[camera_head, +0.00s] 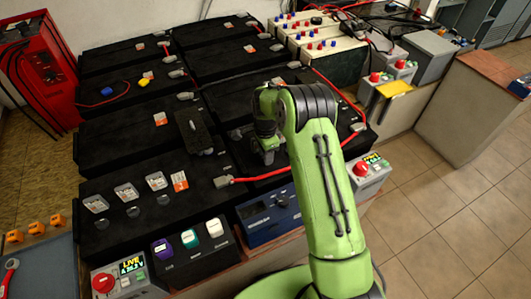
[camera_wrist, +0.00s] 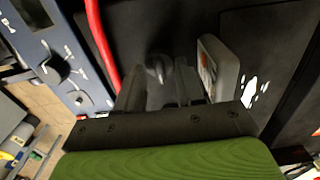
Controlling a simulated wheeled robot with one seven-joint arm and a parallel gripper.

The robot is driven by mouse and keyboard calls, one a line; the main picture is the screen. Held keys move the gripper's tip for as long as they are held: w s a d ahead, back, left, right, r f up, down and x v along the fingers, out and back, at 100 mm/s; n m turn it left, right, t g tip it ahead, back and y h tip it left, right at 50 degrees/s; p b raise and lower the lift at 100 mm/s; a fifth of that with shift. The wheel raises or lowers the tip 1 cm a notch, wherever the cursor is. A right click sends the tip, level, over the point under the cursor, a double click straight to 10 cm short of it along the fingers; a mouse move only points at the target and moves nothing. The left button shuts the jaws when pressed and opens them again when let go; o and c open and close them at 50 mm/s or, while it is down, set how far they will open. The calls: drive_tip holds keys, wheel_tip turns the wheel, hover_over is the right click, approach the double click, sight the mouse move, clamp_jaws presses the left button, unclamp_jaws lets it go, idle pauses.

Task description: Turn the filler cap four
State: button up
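My gripper (camera_head: 267,155) is pointed down over the black batteries, near the front middle of the bank. In the wrist view my two fingers (camera_wrist: 160,88) stand apart, with a rounded grey knob (camera_wrist: 158,67) showing between and just beyond their tips. It may be a filler cap; no number on it is readable. I cannot tell whether the fingers touch it. In the head view the arm hides this spot.
A red cable (camera_wrist: 104,45) runs close left of my fingers, and a grey block (camera_wrist: 219,66) stands close right. A blue panel unit (camera_head: 268,217) is in front. Tiled floor (camera_head: 440,215) is clear at right.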

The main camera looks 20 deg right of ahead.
drive_tip(key=shift+r, duration=0.1)
wheel_tip(320, 180, up, 16)
drive_tip(key=p, duration=0.3)
drive_tip(key=shift+f+p, duration=0.2)
drive_tip(key=shift+p, duration=0.2)
drive_tip(key=s+r+n+t+p, duration=0.3)
drive_tip(key=s+r+n, duration=0.5)
drive_tip(key=s+r, duration=0.8)
drive_tip(key=s+r+n+t+p, duration=0.1)
drive_tip(key=s+n, duration=0.7)
drive_tip(key=s, duration=0.8)
wheel_tip(320, 180, up, 3)
drive_tip(key=shift+s+f+t+p, duration=0.15)
drive_tip(key=shift+s+t+p, duration=0.2)
drive_tip(key=shift+t, duration=0.45)
